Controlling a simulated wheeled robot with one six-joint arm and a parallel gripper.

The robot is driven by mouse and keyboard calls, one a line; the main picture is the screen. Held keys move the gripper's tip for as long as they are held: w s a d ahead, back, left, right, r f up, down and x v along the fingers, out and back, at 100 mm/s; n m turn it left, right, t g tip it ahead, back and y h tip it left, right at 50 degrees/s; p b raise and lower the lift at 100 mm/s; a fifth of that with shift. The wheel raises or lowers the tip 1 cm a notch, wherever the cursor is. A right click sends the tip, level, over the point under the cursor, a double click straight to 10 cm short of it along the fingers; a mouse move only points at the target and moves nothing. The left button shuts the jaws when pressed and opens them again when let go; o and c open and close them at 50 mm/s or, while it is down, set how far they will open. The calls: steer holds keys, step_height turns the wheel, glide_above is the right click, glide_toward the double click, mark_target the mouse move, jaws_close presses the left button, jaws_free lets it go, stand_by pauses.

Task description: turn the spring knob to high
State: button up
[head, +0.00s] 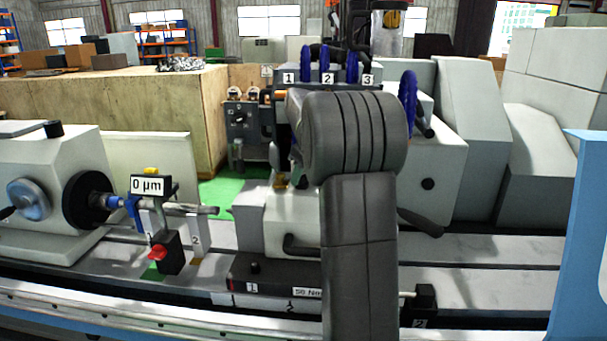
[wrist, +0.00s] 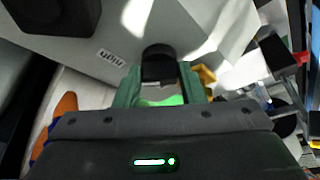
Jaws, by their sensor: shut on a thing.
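In the wrist view, a black knob (wrist: 158,64) stands out from a light grey housing (wrist: 205,50). The green fingers of my gripper (wrist: 160,82) are on its left and right sides, shut on it. The knob's pointer and any low or high marks on it cannot be made out. In the head view, my dark arm covers the gripper and the knob. A label reading about 50 N (head: 307,292) shows on the dark base of the grey block (head: 280,222), partly cut off by my arm.
A 0 µm display (head: 148,186) and a gauge stand with a red knob (head: 158,253) are to the left, beside the grey headstock (head: 40,190). Blue handwheels (head: 328,64) are behind my arm. A black lever (head: 420,223) sticks out on its right.

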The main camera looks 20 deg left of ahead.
steer(key=shift+m+t, duration=0.5)
steer(key=shift+m, duration=0.7)
steer(key=o, duration=1)
